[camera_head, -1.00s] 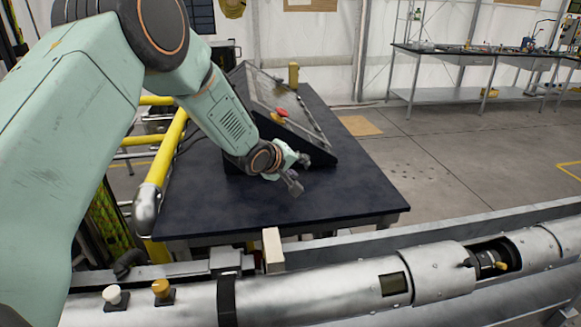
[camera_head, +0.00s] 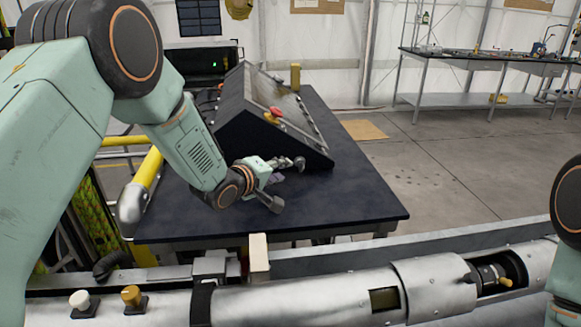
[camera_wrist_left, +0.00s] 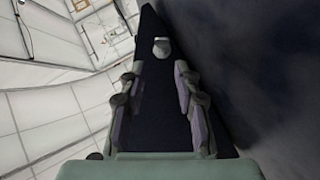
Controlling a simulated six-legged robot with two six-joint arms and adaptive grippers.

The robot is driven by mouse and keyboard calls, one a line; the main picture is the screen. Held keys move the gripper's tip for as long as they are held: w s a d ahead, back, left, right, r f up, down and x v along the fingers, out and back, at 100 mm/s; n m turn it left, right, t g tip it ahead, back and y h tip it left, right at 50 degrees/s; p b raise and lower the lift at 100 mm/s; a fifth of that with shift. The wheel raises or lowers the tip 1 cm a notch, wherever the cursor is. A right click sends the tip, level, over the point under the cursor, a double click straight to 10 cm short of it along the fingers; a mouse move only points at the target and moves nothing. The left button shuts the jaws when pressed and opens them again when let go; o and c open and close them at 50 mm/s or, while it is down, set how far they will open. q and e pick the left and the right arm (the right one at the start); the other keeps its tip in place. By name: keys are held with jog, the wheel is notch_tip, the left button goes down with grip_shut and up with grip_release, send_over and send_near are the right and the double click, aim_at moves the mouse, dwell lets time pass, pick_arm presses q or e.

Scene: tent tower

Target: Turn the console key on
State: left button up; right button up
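The console (camera_head: 240,128) is a dark wedge-shaped box with a sloped top, standing on the dark table. My left gripper (camera_head: 280,183) is low over the table, in front of the console's near side. Its fingers are spread and nothing is between them. In the left wrist view a small grey knob-like piece, which may be the key (camera_wrist_left: 161,46), stands out from the dark console side. It lies ahead of the open left fingers (camera_wrist_left: 157,75), apart from them. Its turn position cannot be told. My right gripper is not in view.
The dark table (camera_head: 340,200) is clear to the right of the console. A red button (camera_head: 274,113) sits on the console's sloped top. A yellow rail (camera_head: 149,167) stands at the left. A metal pipe (camera_head: 300,299) runs across the front.

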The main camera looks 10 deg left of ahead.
aim_at(301, 167)
pick_arm(q)
jog(key=x, duration=0.6)
jog(key=shift+s+d+f, duration=0.1)
jog(key=shift+s+f, duration=0.1)
jog(key=shift+f, duration=0.1)
jog(key=shift+w+d+r, duration=0.15)
jog(key=shift+w, duration=0.1)
jog(key=shift+w+d+f, duration=0.1)
jog(key=shift+w+f, duration=0.25)
jog(key=shift+w, duration=0.2)
jog(key=shift+w+d+f, duration=0.1)
jog(key=shift+w+f, duration=0.2)
jog(key=shift+w, duration=0.25)
jog(key=shift+s+r, duration=0.2)
jog(key=shift+s+a+r, duration=0.1)
jog(key=shift+s+r, duration=0.1)
jog(key=shift+s, duration=0.05)
jog(key=shift+c, duration=1.2)
jog(key=shift+w+f, duration=0.1)
jog(key=shift+w, duration=0.1)
grip_shut()
